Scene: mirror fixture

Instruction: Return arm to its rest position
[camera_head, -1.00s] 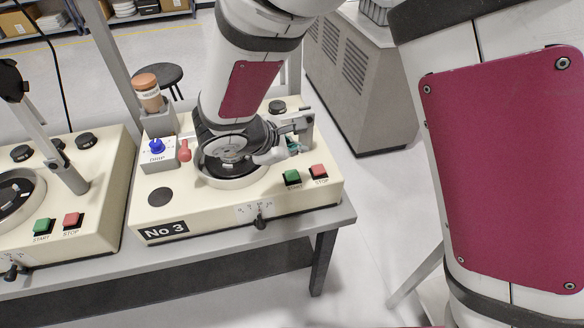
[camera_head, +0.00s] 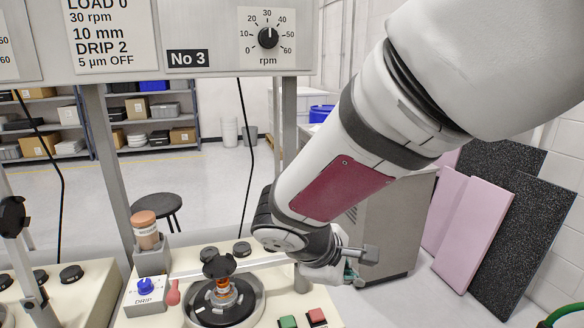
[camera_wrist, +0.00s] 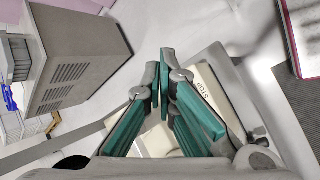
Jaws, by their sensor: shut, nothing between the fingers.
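My arm crosses the head view from upper right down to the No 3 machine (camera_head: 186,318). My gripper (camera_head: 351,272) is at the machine's right side, largely hidden behind my wrist, with a bit of teal finger showing. In the wrist view my gripper (camera_wrist: 163,62) is shut and empty, its teal fingers meeting at the tips. The cream machine top (camera_wrist: 205,84) with the word STOP lies beyond the fingers. The machine's round dark plate (camera_head: 236,312) is left of my gripper, with a black-knobbed orange part (camera_head: 221,270) at its middle.
A brown-topped bottle (camera_head: 146,230) stands behind the blue DRIP knob (camera_head: 145,285). Green (camera_head: 287,321) and red (camera_head: 317,316) buttons are in front. A rpm panel (camera_head: 267,36) hangs above. A grey cabinet (camera_wrist: 78,62) stands close by. Pink and black slabs (camera_head: 520,235) lean at right.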

